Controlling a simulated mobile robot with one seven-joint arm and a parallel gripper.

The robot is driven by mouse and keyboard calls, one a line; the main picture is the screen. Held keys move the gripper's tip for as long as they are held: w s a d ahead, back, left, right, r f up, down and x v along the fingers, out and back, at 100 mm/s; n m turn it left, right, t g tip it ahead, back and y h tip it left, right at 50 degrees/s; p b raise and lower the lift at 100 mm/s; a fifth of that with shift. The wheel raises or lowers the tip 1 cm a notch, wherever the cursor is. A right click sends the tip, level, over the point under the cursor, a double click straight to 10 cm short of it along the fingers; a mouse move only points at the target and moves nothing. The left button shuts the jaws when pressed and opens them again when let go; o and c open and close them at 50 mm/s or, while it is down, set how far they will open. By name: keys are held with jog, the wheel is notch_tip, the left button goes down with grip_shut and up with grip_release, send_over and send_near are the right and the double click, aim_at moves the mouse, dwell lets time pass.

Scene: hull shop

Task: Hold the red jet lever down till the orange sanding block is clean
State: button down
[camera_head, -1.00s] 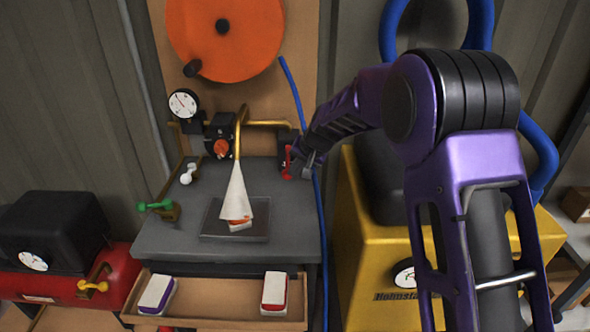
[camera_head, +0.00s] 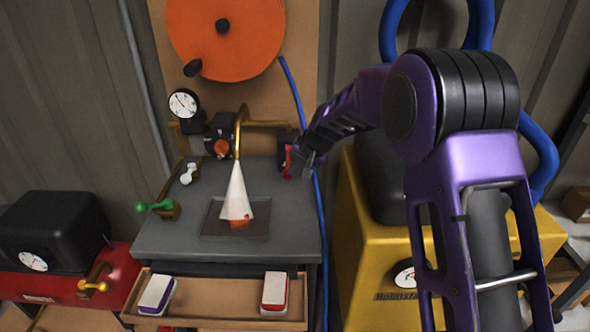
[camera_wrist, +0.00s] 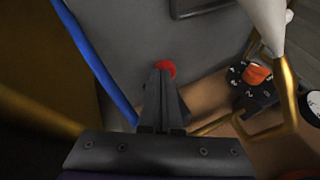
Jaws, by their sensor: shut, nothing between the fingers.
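The red jet lever (camera_head: 288,161) is at the right rear of the grey bench. My gripper (camera_head: 307,162) is beside it, its fingers shut and empty. In the wrist view the shut fingertips (camera_wrist: 164,80) overlap the red lever end (camera_wrist: 166,69) and seem to press on it; exact contact is hard to tell. A white cone of jet (camera_head: 236,195) comes down from the brass pipe (camera_head: 239,140). The orange sanding block (camera_head: 239,223) lies under it on a dark tray (camera_head: 212,228), largely hidden by the cone. Its visible part looks orange; the rest cannot be judged.
A green-knobbed lever (camera_head: 155,205) and a white one (camera_head: 188,174) stand on the bench's left. An open drawer (camera_head: 215,296) in front holds two white-topped blocks. A blue hose (camera_head: 319,230) runs along the bench's right edge, beside a yellow machine (camera_head: 375,270).

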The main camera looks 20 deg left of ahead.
dwell(0.3)
jog(key=s+d+r+p, duration=0.2)
jog(key=s+d+r, duration=0.4)
jog(key=d+r, duration=0.1)
jog(key=shift+s+r, duration=0.4)
jog(key=shift+r, duration=0.5)
